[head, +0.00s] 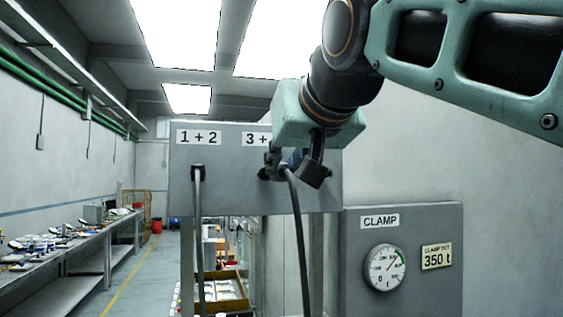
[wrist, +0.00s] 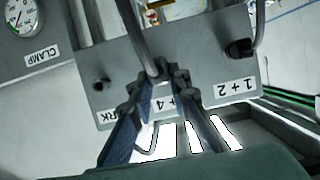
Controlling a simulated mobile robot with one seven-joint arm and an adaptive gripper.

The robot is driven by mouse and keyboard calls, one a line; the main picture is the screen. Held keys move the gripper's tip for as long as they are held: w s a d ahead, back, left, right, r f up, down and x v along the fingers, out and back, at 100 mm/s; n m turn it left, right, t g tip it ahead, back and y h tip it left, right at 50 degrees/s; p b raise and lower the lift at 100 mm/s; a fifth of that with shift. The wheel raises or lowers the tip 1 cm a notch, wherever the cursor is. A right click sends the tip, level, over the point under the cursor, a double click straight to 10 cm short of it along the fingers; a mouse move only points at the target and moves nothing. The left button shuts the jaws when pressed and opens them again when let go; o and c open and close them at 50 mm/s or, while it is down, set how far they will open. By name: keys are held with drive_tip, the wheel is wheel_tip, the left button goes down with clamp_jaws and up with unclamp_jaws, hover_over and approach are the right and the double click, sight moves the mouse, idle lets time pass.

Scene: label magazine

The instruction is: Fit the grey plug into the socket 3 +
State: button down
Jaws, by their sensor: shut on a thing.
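My gripper (head: 291,168) is in front of the grey panel (head: 235,192), below the label that reads "3 +" (head: 255,139); the rest of that label is hidden behind my gripper. In the wrist view my gripper (wrist: 162,74) is shut on the grey plug, whose body is mostly hidden between the fingers. Its grey cable (wrist: 141,34) shows in the wrist view and hangs down in the head view (head: 299,235). The socket under this label is hidden by the fingers, so I cannot tell whether the plug is in it.
A dark plug (head: 198,172) with its own cable sits under the "1 + 2" label (head: 199,137). In the wrist view an empty hole (wrist: 101,86) shows by a label ending in "RK" (wrist: 107,117). A clamp panel with a gauge (head: 384,267) stands at the lower right.

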drive_tip(key=shift+w+a+p, duration=0.25)
drive_tip(key=shift+w, duration=0.6)
drive_tip(key=shift+w+a+p, duration=0.2)
drive_tip(key=shift+w, duration=0.65)
drive_tip(key=shift+w+a+p, duration=0.25)
drive_tip(key=shift+w, duration=0.6)
drive_tip(key=shift+w+a, duration=0.1)
drive_tip(key=shift+w, duration=0.1)
drive_tip(key=shift+w+a, duration=0.1)
drive_tip(key=shift+w, duration=0.25)
drive_tip(key=shift+w+a+p, duration=0.15)
drive_tip(key=shift+w+p, duration=0.2)
drive_tip(key=shift+w, duration=0.3)
drive_tip(key=c, duration=1.7)
unclamp_jaws()
drive_tip(key=shift+w+f, duration=0.1)
drive_tip(key=shift+c, duration=0.2)
